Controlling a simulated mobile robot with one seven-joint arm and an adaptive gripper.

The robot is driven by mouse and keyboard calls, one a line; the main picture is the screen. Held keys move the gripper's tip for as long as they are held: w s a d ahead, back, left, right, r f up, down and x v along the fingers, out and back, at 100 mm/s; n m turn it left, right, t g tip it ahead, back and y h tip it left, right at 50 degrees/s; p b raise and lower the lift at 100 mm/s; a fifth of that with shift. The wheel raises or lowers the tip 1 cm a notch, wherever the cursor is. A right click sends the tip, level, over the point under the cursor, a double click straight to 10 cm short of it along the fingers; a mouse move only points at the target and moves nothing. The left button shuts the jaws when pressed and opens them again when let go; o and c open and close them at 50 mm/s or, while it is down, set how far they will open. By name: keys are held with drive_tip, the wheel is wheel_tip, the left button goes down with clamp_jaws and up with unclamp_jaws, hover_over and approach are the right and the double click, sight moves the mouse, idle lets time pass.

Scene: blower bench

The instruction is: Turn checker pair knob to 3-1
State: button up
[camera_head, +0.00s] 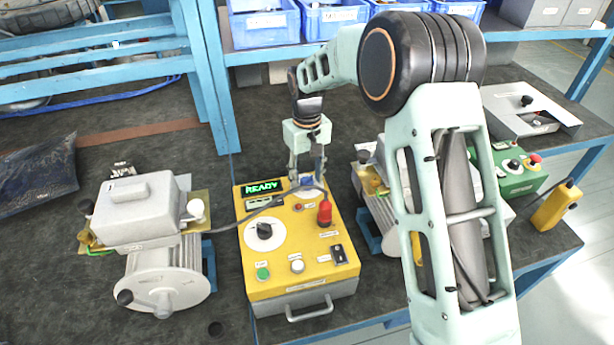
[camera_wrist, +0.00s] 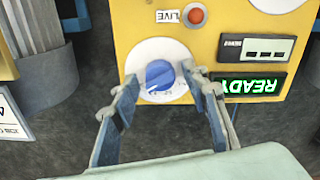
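The yellow checker box (camera_head: 290,262) stands on the bench with a lit green READY display (camera_head: 263,187). A blue knob (camera_wrist: 161,74) on a round white dial (camera_wrist: 150,54) sits at the box's far edge; it also shows partly in the head view (camera_head: 307,182). The dial's markings are too small to read. My gripper (camera_wrist: 160,78) reaches down at the blue knob, one finger on each side, with visible gaps. In the head view my gripper (camera_head: 306,178) partly hides the dial. A black knob (camera_head: 264,231) on a larger white dial is nearer the front.
The box also carries a red switch (camera_head: 324,212), a green button (camera_head: 263,273), a white button (camera_head: 297,266) and a black rocker (camera_head: 338,254). A blower motor (camera_head: 150,215) stands left; another is partly behind my arm. A green box (camera_head: 520,172) is at right.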

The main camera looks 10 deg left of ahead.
sight(307, 178)
wheel_tip(307, 178, up, 12)
idle(0.7)
